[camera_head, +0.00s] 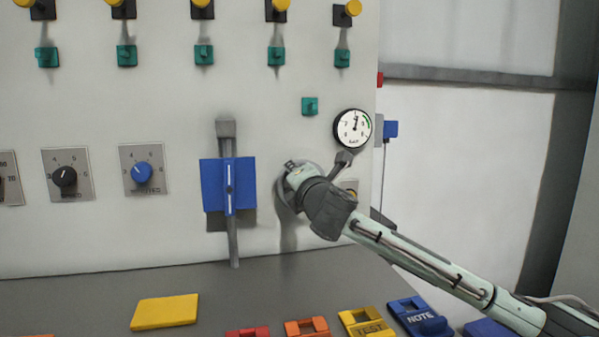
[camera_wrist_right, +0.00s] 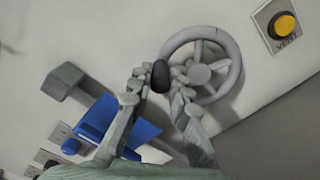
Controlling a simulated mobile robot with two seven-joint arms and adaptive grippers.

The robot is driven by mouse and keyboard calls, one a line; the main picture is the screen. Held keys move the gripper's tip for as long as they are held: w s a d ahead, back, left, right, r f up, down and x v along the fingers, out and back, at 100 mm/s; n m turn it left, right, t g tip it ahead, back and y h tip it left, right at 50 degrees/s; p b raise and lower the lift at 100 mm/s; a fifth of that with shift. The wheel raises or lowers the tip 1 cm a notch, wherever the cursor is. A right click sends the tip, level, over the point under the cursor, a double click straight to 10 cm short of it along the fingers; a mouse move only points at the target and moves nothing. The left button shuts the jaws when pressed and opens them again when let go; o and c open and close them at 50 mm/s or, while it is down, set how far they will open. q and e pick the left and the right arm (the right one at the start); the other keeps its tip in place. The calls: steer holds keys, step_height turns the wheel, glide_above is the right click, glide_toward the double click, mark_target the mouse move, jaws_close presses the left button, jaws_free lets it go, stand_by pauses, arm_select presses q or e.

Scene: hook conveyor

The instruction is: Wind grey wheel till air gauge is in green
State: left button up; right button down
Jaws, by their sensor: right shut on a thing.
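The grey wheel (camera_wrist_right: 235,60) is a spoked handwheel on the panel, with a black knob (camera_wrist_right: 160,77) at its rim in the right wrist view. My right gripper (camera_wrist_right: 160,88) is shut on this knob, one finger on each side. In the head view my right gripper (camera_head: 300,172) covers most of the wheel; part of its left rim (camera_head: 281,190) shows. The round white air gauge (camera_head: 352,132) is above and right of the wheel. Its needle points nearly straight up, and a green arc lies at the upper right of the dial. My left gripper is out of view.
A blue block (camera_head: 212,185) on a vertical grey slide stands left of the wheel. A yellow vent button (camera_wrist_right: 285,25) is near the wheel.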

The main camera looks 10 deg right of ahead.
steer(key=shift+a+f+n, duration=0.15)
steer(key=shift+a+n, duration=0.1)
steer(key=shift+n, duration=0.25)
steer(key=c, duration=1.4)
jaws_free()
steer(key=s, duration=1.2)
steer(key=shift+d, duration=0.2)
steer(key=shift+s+f, duration=0.1)
steer(key=shift+f, duration=0.05)
